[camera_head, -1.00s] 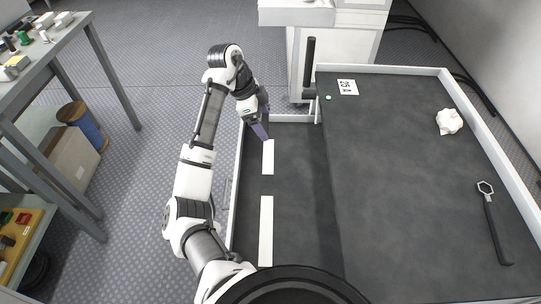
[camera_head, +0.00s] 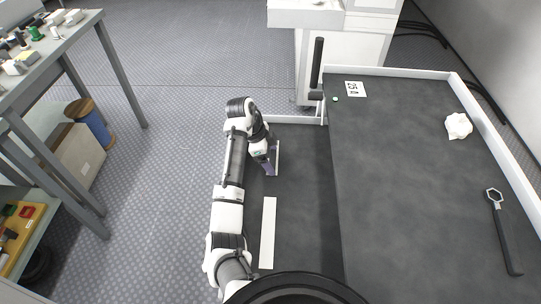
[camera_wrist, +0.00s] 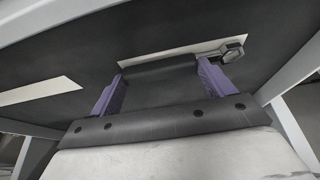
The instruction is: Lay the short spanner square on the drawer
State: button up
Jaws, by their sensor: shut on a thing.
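My gripper (camera_head: 272,163) is low over the dark drawer (camera_head: 300,215), at its far left part, beside a white strip. In the wrist view its two purple fingers (camera_wrist: 163,86) stand apart, with a dark handle (camera_wrist: 160,67) between them. A metal spanner head (camera_wrist: 232,50) shows just beyond the right finger, close to a white strip; I take these as the short spanner, held in the fingers. Its contact with the drawer cannot be told. The head view hides the held spanner behind the gripper. Another spanner (camera_head: 505,235) with a ring head lies on the dark tabletop at right.
White strips lie on the drawer, one nearer me (camera_head: 268,232). A workbench (camera_head: 50,60) stands at left.

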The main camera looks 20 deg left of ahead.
jog(key=shift+f, duration=0.15)
jog(key=o, duration=0.9)
jog(key=shift+o, duration=0.2)
jog(key=v, duration=1.2)
jog(key=shift+r+p, duration=0.25)
jog(key=shift+p, duration=0.1)
jog(key=shift+d, duration=0.1)
